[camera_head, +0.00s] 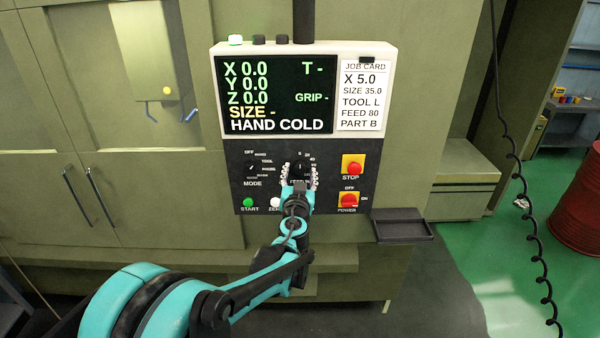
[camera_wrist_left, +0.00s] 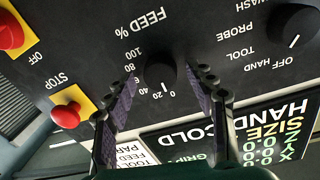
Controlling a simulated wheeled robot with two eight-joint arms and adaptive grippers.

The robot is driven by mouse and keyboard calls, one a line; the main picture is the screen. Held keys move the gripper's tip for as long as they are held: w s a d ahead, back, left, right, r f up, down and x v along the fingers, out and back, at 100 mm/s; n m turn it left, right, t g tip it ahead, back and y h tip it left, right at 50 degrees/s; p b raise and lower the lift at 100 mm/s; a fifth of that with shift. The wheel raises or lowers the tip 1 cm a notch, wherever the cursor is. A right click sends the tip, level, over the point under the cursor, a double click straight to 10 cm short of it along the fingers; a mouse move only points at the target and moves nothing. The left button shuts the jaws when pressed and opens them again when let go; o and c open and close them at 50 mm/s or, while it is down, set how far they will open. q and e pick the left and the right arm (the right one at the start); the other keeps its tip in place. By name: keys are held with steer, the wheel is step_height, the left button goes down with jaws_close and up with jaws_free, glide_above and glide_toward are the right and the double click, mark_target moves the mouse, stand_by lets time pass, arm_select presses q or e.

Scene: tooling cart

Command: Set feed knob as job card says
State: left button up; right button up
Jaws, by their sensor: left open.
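The black feed knob (camera_head: 299,168) sits on the dark control panel. It also shows in the left wrist view (camera_wrist_left: 160,72), with FEED % marks from 0 to 100 around it; I cannot surely read its pointer. My left gripper (camera_head: 299,184) is open in front of it. In the left wrist view its fingers (camera_wrist_left: 163,80) stand on either side of the knob, with gaps. The job card (camera_head: 362,97) reads X 5.0, SIZE 35.0, TOOL L, FEED 80, PART B. My right gripper is not in view.
The screen (camera_head: 275,95) shows X, Y and Z at 0.0 and HAND COLD. Near the knob are the mode knob (camera_head: 251,168), the red stop button (camera_head: 353,167), the power switch (camera_head: 348,200) and the green start button (camera_head: 247,203). A small dark tray (camera_head: 403,228) juts out lower right.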

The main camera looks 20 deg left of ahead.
arm_select(q)
steer(key=shift+c, duration=0.3)
steer(key=c, duration=1.1)
